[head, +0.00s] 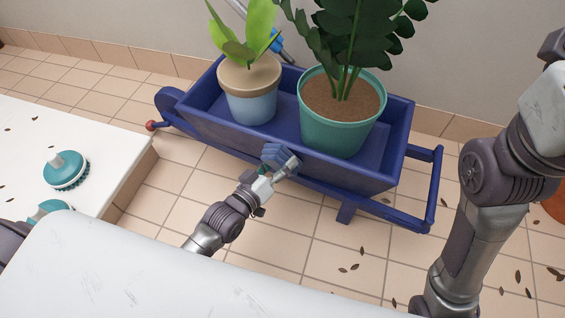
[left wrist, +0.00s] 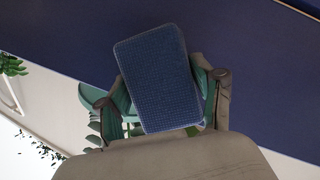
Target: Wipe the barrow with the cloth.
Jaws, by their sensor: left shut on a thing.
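The blue barrow (head: 232,130) stands on the tiled floor by the wall and holds two potted plants. My left gripper (head: 277,168) is at the barrow's near side wall, around its middle. It is shut on the blue cloth (head: 279,155), a flat textured pad. In the left wrist view the cloth (left wrist: 158,78) sits between the two fingers, with the barrow's blue surface (left wrist: 250,60) behind it. I cannot tell whether the cloth touches the barrow. My right arm stands at the right, and its gripper is outside the picture.
A blue pot (head: 252,105) and a larger green pot (head: 335,130) fill much of the barrow's tray. A teal-rimmed brush (head: 66,170) lies on the white surface (head: 100,130) at left. Dry leaves lie on the floor (head: 300,235).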

